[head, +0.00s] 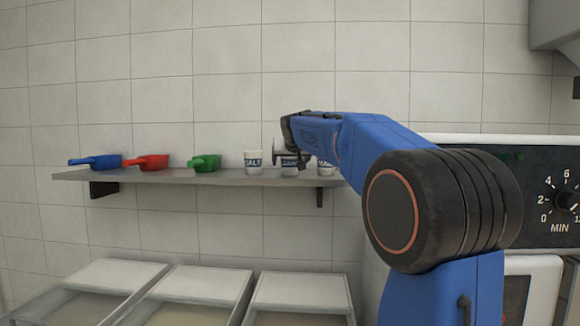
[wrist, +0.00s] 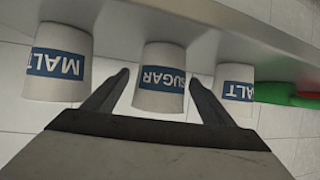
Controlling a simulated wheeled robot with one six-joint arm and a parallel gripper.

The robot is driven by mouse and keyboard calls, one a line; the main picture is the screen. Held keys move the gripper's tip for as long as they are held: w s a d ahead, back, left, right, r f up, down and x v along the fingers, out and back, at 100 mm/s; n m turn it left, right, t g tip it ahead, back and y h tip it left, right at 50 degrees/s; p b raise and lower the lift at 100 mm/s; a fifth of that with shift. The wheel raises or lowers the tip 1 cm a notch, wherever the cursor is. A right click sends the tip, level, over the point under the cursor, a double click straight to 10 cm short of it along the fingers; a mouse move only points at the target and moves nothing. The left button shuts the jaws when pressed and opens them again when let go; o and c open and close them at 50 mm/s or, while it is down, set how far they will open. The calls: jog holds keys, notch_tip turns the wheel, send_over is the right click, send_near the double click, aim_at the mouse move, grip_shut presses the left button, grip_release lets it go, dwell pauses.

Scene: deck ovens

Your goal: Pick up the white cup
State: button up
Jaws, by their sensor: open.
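Three white cups with blue labels stand in a row on the wall shelf. The SALT cup (head: 253,161) is left of my gripper (head: 291,159) in the head view. The middle cup (head: 289,172), partly hidden behind my gripper, reads SUGAR in the wrist view (wrist: 161,55). The right-hand cup (head: 325,168) is partly covered by my arm; it reads MALT in the wrist view (wrist: 58,50), which is upside down. My open gripper (wrist: 160,78) has one finger on each side of the SUGAR cup in the wrist view. I see no clear contact.
The grey shelf (head: 215,177) also holds a green scoop (head: 204,162), a red scoop (head: 148,162) and a blue scoop (head: 98,161) at left. The cups stand close together. Lidded bins (head: 300,290) are below. An oven panel (head: 545,205) is at right.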

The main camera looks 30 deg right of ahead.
aim_at(289, 164)
jog(key=x, duration=0.4)
jog(key=shift+w+f, duration=0.15)
jog(key=c, duration=1.1)
jog(key=shift+c, duration=0.2)
